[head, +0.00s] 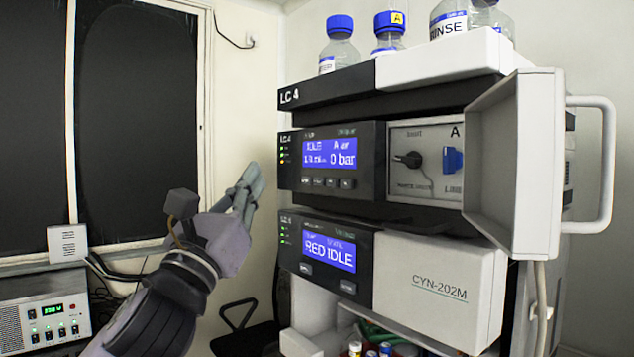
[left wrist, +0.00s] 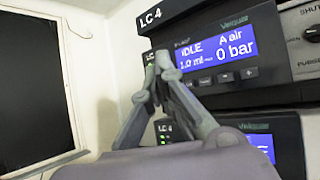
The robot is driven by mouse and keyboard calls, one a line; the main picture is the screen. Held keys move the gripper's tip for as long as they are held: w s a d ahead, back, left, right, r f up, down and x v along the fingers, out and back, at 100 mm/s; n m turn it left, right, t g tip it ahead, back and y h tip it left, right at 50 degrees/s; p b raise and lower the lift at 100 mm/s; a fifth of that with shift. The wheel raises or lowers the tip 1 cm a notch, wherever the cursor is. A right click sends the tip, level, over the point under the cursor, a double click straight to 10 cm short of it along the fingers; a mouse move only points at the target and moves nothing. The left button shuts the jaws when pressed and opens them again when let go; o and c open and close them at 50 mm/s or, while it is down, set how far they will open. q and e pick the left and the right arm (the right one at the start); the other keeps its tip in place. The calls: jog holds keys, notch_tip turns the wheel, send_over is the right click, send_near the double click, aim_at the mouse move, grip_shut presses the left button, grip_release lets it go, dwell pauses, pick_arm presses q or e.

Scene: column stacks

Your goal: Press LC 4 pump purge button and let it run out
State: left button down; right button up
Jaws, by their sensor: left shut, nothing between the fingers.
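The LC 4 pump module (head: 330,161) is in the middle of the stack. Its blue screen reads IDLE, A air, about 1.0 ml and 0 bar; the screen also shows in the left wrist view (left wrist: 217,50). A row of small dark buttons (head: 330,183) sits under the screen. Their labels are too small to read, so I cannot tell which is purge. My left gripper (head: 252,172) is shut and empty, just left of the pump's front. In the left wrist view its fingertips (left wrist: 162,62) overlap the panel's left edge. Contact is not clear. My right gripper is not in view.
An open white door (head: 541,165) with a handle juts out at the right. Beside the screen is a valve panel (head: 425,160) with a black knob and a blue knob. Bottles (head: 340,48) stand on top.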

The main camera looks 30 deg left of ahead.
aim_at(319, 182)
pick_arm(q)
jog(key=w+d+p, duration=0.2)
jog(key=w+d, duration=0.1)
jog(key=w, duration=0.5)
jog(key=shift+d, duration=0.2)
dwell(0.6)
jog(key=shift+w, duration=0.15)
dwell(0.6)
jog(key=shift+w+d+p, duration=0.15)
jog(key=shift+w+p, duration=0.1)
jog(key=shift+p, duration=0.15)
